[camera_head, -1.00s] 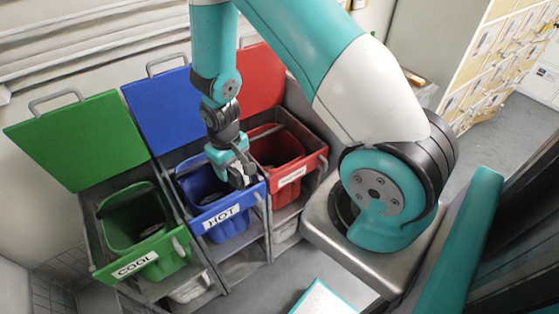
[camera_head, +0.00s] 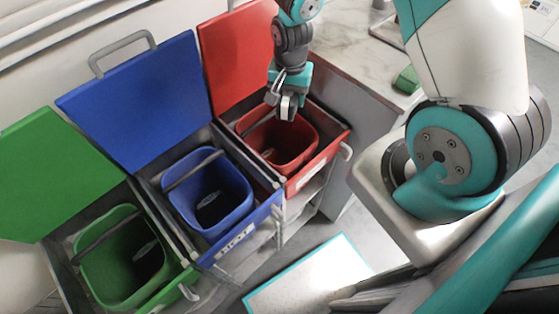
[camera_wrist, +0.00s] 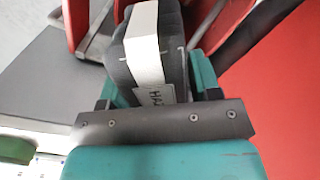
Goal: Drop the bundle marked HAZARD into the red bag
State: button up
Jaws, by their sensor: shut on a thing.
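The bundle (camera_wrist: 174,50) is a dark grey folded thing with a white band round it and a label whose visible letters start with HA. My gripper (camera_head: 287,106) is shut on it; the teal fingers also show on both sides of the bundle in the wrist view (camera_wrist: 155,88). In the head view the gripper hangs over the back part of the red bag (camera_head: 300,160), near the raised red lid (camera_head: 236,55). The bundle can hardly be made out there. The red bag is open in its frame, its bottom partly hidden.
The blue bag (camera_head: 240,215) marked HOT and the green bag (camera_head: 115,292) stand open to the left, their blue lid (camera_head: 135,100) and green lid (camera_head: 55,180) raised behind. A pale counter (camera_head: 350,50) with a green object (camera_head: 406,80) lies to the right.

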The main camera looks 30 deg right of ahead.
jog(key=m+b, duration=0.1)
jog(key=m, duration=0.1)
jog(key=f+m, duration=0.1)
jog(key=m, duration=0.1)
jog(key=d+f+m+b, duration=0.1)
jog(key=m, duration=0.1)
jog(key=shift+w+m+b, duration=0.1)
jog(key=shift+m+b, duration=0.25)
jog(key=shift+m, duration=0.05)
notch_tip(320, 180, down, 6)
jog(key=b, duration=0.5)
jog(key=shift+r, duration=0.1)
jog(key=o, duration=1.1)
jog(key=shift+r, duration=0.15)
notch_tip(320, 180, up, 17)
jog(key=shift+r+p, duration=0.1)
jog(key=shift+p, duration=0.3)
